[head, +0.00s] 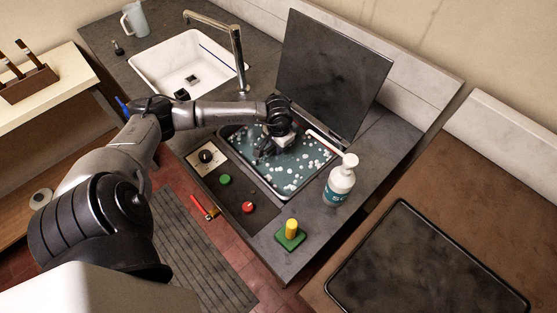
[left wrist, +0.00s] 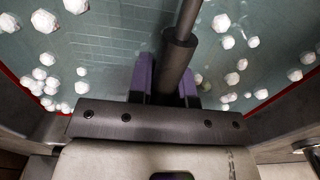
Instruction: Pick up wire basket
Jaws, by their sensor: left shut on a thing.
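My left gripper (head: 266,150) reaches down over the liquid-filled tank (head: 288,193) in the worktop. In the left wrist view the purple fingers of the left gripper (left wrist: 167,78) are closed around a dark cylindrical handle (left wrist: 180,45) with a thinner rod running up from it. A faint wire grid, the wire basket (left wrist: 95,50), shows through the greenish liquid below. White foam clumps float on the surface. Most of the basket is under the liquid or behind the gripper in the head view. My right gripper is not in view.
The raised dark lid (head: 335,75) stands behind the tank. A pump bottle (head: 340,182) stands close to the tank's right side. A green block with a yellow peg (head: 290,235) is at the front. The sink (head: 187,65) and faucet (head: 238,60) lie to the left.

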